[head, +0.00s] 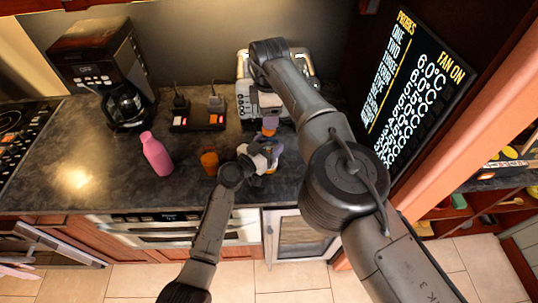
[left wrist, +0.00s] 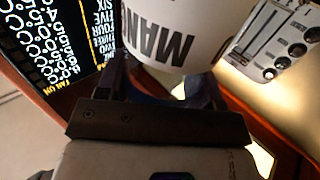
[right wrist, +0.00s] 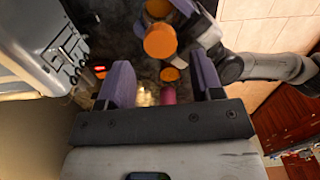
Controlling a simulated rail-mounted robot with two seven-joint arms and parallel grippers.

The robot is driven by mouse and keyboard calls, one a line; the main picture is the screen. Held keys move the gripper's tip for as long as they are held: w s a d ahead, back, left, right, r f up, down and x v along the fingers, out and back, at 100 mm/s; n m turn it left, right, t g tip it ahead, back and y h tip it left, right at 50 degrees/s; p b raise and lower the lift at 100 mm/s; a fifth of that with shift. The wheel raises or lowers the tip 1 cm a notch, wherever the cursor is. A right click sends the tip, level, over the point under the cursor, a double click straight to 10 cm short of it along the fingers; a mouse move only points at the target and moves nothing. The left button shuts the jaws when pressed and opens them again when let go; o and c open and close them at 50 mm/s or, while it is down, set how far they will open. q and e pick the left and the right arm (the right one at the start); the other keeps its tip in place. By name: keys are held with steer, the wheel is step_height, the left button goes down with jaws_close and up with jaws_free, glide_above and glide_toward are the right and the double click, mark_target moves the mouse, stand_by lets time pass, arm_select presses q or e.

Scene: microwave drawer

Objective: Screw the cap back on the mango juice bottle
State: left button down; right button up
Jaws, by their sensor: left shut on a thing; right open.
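The mango juice bottle shows in the left wrist view as a white label (left wrist: 172,38) with "MAN" in dark letters. My left gripper (head: 262,153) is shut around its body above the counter's front. In the right wrist view, a round orange cap (right wrist: 160,41) shows at the held bottle's end. In the head view, orange also shows just below my right gripper (head: 269,121). That gripper is open; its purple fingers (right wrist: 162,82) stand apart with nothing clamped between them. Whether the cap is seated on the neck cannot be told.
A pink bottle (head: 157,154) and an orange jar (head: 209,162) stand on the dark counter (head: 85,165), left of my grippers. A coffee maker (head: 105,75), sockets (head: 197,117) and a silver appliance (head: 243,90) line the back. The counter's front left is clear.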

steer(key=r, duration=0.2)
steer(key=shift+w+d+r, duration=0.2)
steer(key=shift+w+r, duration=0.1)
steer(key=shift+r, duration=0.05)
steer(key=shift+r+n, duration=0.25)
steer(key=shift+n, duration=0.35)
steer(key=n, duration=0.3)
steer(key=shift+a+r+n, duration=0.1)
steer(key=shift+n, duration=0.2)
steer(key=n, duration=0.3)
steer(key=shift+s+n, duration=0.15)
steer(key=shift+n, duration=0.25)
steer(key=n, duration=0.4)
steer(key=shift+s+a, duration=0.1)
steer(key=n, duration=0.5)
steer(key=shift+s+n, duration=0.1)
steer(key=shift+n, duration=0.3)
steer(key=n, duration=0.4)
steer(key=shift+n, duration=2)
